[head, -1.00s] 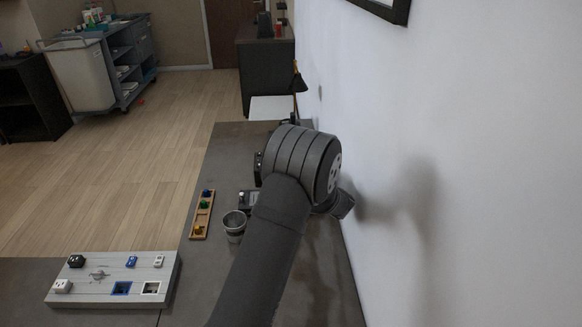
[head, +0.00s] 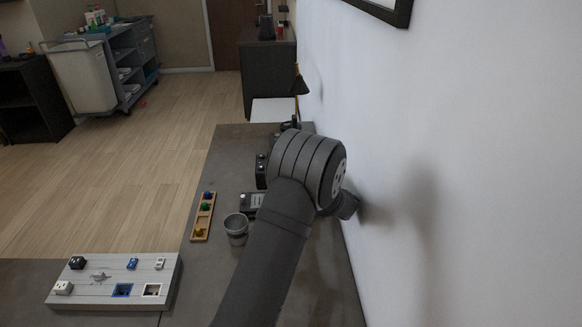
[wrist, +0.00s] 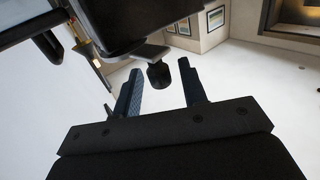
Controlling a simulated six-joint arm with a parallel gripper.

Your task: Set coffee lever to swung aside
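In the wrist view, the coffee lever (wrist: 157,74) shows as a dark rounded knob on a pale metal arm under a dark machine body (wrist: 108,22). My gripper (wrist: 161,68) is open, with its two blue-black fingers apart. The knob appears between the fingertips, with gaps on both sides; I cannot tell its exact depth or whether anything touches. In the head view, my arm hides the gripper and the lever.
A grey cup (head: 236,229) and a wooden tray with coloured knobs (head: 202,217) stand left of my arm. A pale switch panel (head: 112,281) lies at front left. The white wall (head: 460,180) is close on the right. A lamp (head: 299,82) stands at the back.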

